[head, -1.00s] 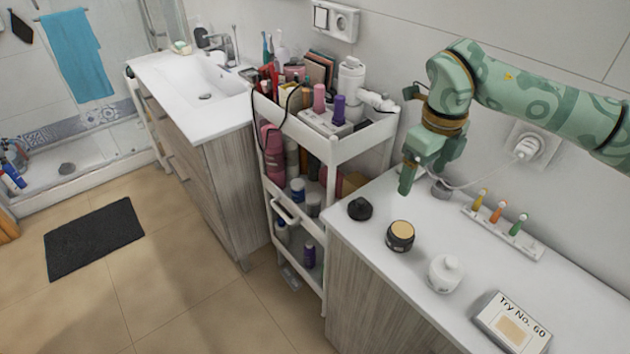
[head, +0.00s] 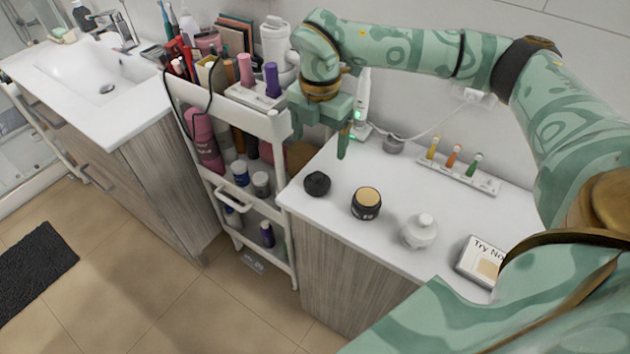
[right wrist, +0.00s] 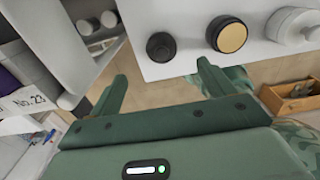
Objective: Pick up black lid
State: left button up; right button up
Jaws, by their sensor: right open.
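The black lid (head: 317,183) is a small round dark piece with a raised knob, lying on the white counter (head: 390,235) near its left corner. It also shows in the right wrist view (right wrist: 161,46), beyond the fingertips and between their lines. My right gripper (head: 322,140) is open and empty, behind and above the lid in the head view, beside the cart's corner. In the right wrist view its two green fingers (right wrist: 162,75) are spread apart and do not touch the lid. My left gripper is not in view.
A black jar with a tan top (head: 366,203) stands just right of the lid. A white jar (head: 419,231), a sign (head: 482,262) and a rack of small bottles (head: 459,176) are farther right. The loaded white cart (head: 245,195) adjoins the counter's left side.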

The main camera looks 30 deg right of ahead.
aim_at(317, 174)
notch_tip(317, 174, down, 5)
jog(key=shift+f+b, duration=0.15)
jog(key=shift+b, duration=0.25)
jog(key=f, duration=0.1)
jog(key=f+b, duration=0.1)
jog(key=f, duration=0.3)
jog(key=shift+s+a+f, duration=0.15)
jog(key=shift+s+a, duration=0.05)
jog(key=shift+a, duration=0.15)
jog(key=c, duration=1)
